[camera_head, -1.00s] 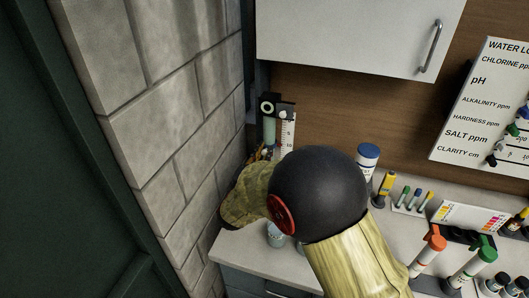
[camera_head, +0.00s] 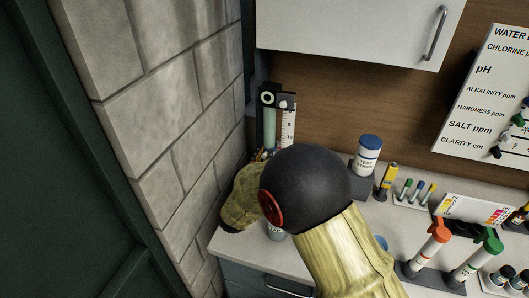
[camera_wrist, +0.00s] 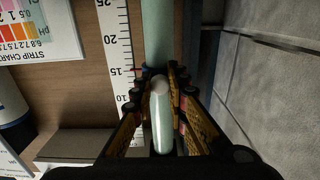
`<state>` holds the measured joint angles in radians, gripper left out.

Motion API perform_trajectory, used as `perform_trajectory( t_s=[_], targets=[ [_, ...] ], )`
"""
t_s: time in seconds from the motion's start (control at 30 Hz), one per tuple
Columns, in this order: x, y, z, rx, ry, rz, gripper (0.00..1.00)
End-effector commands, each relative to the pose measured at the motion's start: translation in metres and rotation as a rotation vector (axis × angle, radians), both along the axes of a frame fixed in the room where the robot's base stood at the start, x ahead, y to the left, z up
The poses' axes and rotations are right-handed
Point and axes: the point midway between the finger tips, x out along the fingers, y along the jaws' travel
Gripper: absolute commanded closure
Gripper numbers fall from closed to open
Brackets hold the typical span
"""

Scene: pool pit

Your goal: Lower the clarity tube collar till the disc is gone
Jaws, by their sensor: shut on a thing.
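The clarity tube (camera_head: 269,128) stands upright in the back corner by the block wall, with a black round-holed fitting (camera_head: 267,98) at its top. A white numbered scale (camera_head: 288,122) runs beside it. In the wrist view the pale green tube (camera_wrist: 157,32) rises beyond my gripper (camera_wrist: 161,76). My gripper is shut on the collar (camera_wrist: 146,70), mostly hidden between the fingertips, with a small red mark by 15 on the scale (camera_wrist: 117,45). A glossy pale cylinder (camera_wrist: 161,120) lies between the fingers. My arm hides the gripper in the head view. I see no disc.
The block wall (camera_head: 170,120) is close on the left of the tube. A blue-capped bottle (camera_head: 368,157), a yellow tester (camera_head: 386,181) and a vial rack (camera_head: 413,195) stand right of my arm. A cabinet (camera_head: 350,30) hangs above. A strip chart (camera_wrist: 40,28) shows in the wrist view.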

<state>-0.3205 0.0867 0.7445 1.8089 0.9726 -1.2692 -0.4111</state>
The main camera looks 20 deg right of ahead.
Motion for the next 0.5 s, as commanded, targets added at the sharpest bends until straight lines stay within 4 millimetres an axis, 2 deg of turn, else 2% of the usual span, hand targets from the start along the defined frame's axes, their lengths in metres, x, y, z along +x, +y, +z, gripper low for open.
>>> perform_trajectory(
  t_s=[0.17,0.2,0.5],
  targets=[
    [0.0006,0.0005,0.0037,0.001,-0.003,0.0,1.0],
    [0.0007,0.0004,0.0039,0.001,-0.003,0.0,0.83],
    [0.0005,0.0003,0.0037,0.001,-0.003,0.0,0.66]
  ],
)
